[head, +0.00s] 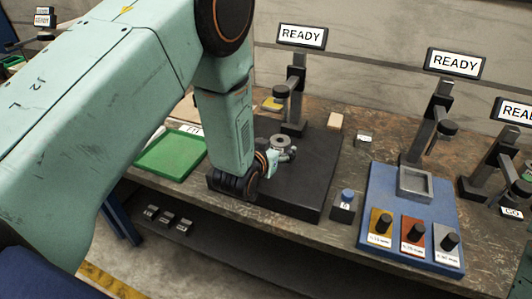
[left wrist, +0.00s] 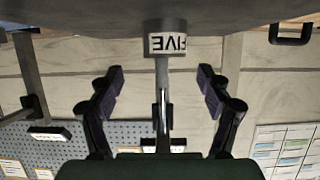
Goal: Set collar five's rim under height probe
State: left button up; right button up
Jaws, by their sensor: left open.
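Collar five (head: 281,143), a small grey ring, stands on the black plate (head: 312,180) in front of the height probe (head: 281,91). The probe hangs from a dark post under a READY sign. In the left wrist view, which is upside down, the collar's FIVE label (left wrist: 167,43) faces me. My left gripper (head: 272,157) is low over the plate, right beside the collar. Its two fingers stand apart in the wrist view (left wrist: 163,88), with the collar centred beyond the gap. I cannot tell whether a finger touches it. My right gripper is not in view.
A green tray (head: 170,156) lies left of the plate. A blue board (head: 392,215) with knobs and a grey square dish stands at the right. A small block with a blue button (head: 347,196) sits between. Other READY stands (head: 440,100) rise farther right.

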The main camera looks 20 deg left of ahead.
pick_arm(q)
jog(key=v, duration=0.7)
jog(key=shift+s+a, duration=0.15)
